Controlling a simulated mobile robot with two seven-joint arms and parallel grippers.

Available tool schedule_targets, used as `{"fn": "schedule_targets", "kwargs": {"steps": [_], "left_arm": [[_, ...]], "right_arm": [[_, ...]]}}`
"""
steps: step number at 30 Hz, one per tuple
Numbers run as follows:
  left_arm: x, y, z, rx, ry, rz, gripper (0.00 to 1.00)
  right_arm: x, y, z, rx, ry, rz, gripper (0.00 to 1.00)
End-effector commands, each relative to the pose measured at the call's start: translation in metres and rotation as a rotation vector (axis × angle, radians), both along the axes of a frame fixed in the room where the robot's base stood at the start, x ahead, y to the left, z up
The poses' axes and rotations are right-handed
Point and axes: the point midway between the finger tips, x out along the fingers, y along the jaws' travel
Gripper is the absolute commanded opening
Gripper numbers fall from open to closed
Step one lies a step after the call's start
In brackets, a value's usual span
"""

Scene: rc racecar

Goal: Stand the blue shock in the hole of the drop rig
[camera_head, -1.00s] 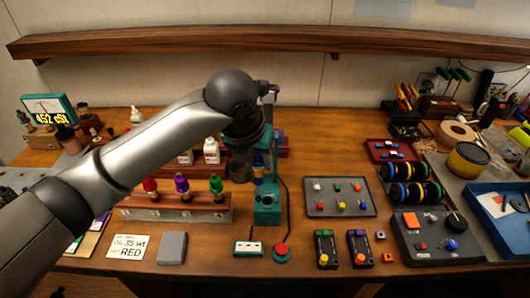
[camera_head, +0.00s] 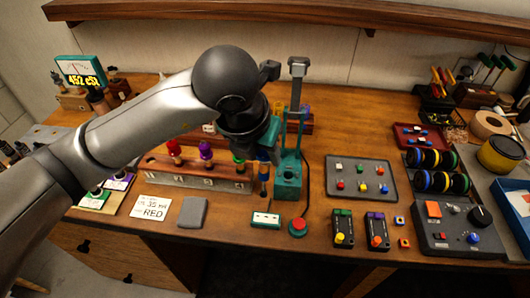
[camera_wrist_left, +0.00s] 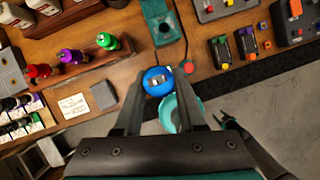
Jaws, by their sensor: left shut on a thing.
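My left gripper (camera_head: 264,150) is shut on the blue shock (camera_head: 263,172), which hangs upright beside the drop rig, to its left in the head view. In the left wrist view the round blue top of the shock (camera_wrist_left: 157,80) shows between the fingertips (camera_wrist_left: 153,88). The teal drop rig (camera_head: 288,180) stands on the bench with its grey-topped post at the back. Its base also shows in the left wrist view (camera_wrist_left: 160,22), apart from the shock. The hole is not clear. A dark two-pronged shape at the lower right of the wrist view may be my right gripper (camera_wrist_left: 235,122).
A wooden rack (camera_head: 195,176) with red, purple and green-topped shocks is left of the rig. A small white-topped box (camera_head: 265,219) and a red button (camera_head: 298,226) sit in front. A grey tray (camera_head: 345,162) of coloured pieces is to the right.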

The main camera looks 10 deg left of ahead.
Motion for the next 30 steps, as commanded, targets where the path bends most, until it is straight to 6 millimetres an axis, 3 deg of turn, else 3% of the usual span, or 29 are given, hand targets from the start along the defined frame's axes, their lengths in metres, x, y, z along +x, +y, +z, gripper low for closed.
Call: {"fn": "schedule_targets", "kwargs": {"steps": [30], "left_arm": [[0.000,0.000,0.061,-0.001,-0.002,0.000,0.00]], "right_arm": [[0.000,0.000,0.036,0.000,0.000,0.000,0.50]]}}
